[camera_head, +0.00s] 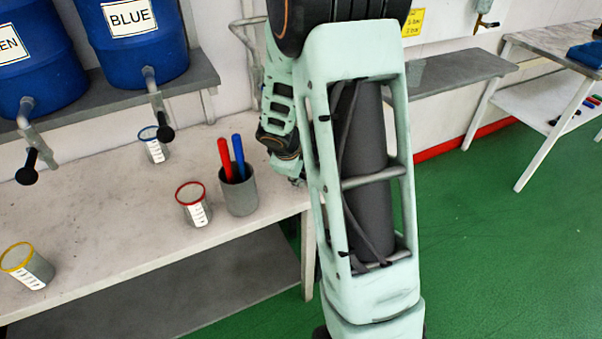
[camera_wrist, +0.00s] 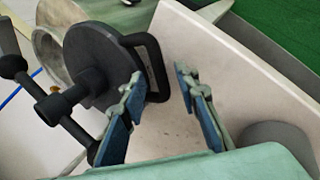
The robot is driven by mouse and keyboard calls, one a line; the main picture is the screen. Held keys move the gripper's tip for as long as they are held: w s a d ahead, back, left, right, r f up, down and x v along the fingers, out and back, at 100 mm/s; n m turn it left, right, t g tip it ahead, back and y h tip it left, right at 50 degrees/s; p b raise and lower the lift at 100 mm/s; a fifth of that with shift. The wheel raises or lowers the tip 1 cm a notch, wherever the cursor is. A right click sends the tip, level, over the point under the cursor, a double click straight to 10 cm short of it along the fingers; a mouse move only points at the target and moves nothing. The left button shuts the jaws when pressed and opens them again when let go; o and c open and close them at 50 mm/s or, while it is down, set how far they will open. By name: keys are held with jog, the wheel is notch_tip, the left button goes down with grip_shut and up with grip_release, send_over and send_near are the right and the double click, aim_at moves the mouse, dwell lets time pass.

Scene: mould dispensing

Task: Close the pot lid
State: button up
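In the wrist view, a dark round lid (camera_wrist: 90,58) stands tilted at the left. It has a black loop handle (camera_wrist: 155,62) on its right side and a dark rod-and-knob fitting on its left. A grey, rounded metal body (camera_wrist: 48,52), seemingly the pot, shows partly behind the lid; its opening is mostly hidden. My gripper (camera_wrist: 160,76) is open, with nothing visible between its fingers. Its left finger is close to the lid handle; I cannot tell if they touch. In the head view, my arm hides the gripper, and I cannot make out the pot or lid.
In the head view, blue barrels with taps (camera_head: 135,30) stand on a shelf. The bench below holds a red-rimmed cup (camera_head: 193,207), a yellow-rimmed cup (camera_head: 27,268), a blue-rimmed cup (camera_head: 154,150) and a grey holder (camera_head: 240,194) with red and blue sticks. Green floor (camera_head: 500,260) is clear at right.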

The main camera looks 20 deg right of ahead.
jog(key=shift+c, duration=0.6)
grip_shut()
